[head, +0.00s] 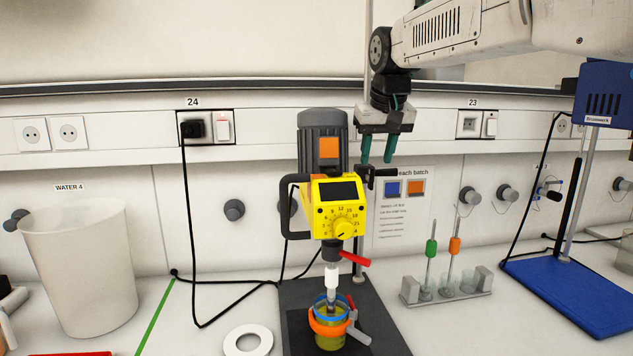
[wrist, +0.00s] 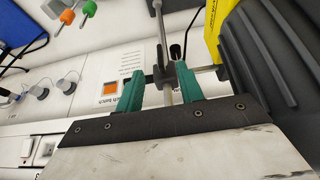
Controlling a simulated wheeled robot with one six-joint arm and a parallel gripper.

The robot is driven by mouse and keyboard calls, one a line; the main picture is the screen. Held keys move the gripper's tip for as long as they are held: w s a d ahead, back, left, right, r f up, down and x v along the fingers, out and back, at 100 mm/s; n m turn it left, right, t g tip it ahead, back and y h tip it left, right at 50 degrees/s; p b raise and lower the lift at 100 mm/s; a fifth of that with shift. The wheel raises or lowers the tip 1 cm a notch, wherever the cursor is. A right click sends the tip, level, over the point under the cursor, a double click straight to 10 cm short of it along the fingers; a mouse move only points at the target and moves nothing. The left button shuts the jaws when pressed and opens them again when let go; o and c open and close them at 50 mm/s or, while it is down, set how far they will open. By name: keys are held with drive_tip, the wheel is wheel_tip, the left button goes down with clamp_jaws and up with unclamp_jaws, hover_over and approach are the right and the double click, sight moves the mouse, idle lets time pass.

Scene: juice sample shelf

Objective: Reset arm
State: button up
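My gripper (head: 378,148) hangs from my arm at the upper right of centre in the head view, pointing down. Its two teal fingers are apart with nothing between them that it holds; they also show open in the wrist view (wrist: 160,92). The fingers are just right of the grey motor top of a yellow stirrer (head: 338,208), above a black clamp on the stirrer's stand. In the wrist view the stand's metal rod (wrist: 163,50) appears behind the gap between the fingers. I cannot tell how far the rod is from them.
A beaker (head: 330,330) with an orange ring stands under the stirrer. A rack (head: 446,286) with green and orange pieces and a blue stand (head: 580,295) are at right. A paper notice (head: 402,215) hangs behind.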

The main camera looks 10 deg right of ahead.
drive_tip(key=s+f+g, duration=0.1)
drive_tip(key=s+f, duration=0.5)
drive_tip(key=s, duration=0.6)
drive_tip(key=s+d+f+g, duration=0.1)
drive_tip(key=s+f, duration=0.6)
drive_tip(key=s, duration=0.6)
drive_tip(key=s+d+f+g, duration=0.1)
drive_tip(key=s+f, duration=0.5)
drive_tip(key=s, duration=0.6)
drive_tip(key=shift+s+d+f, duration=0.15)
drive_tip(key=shift+s+f, duration=0.05)
drive_tip(key=shift+s, duration=0.05)
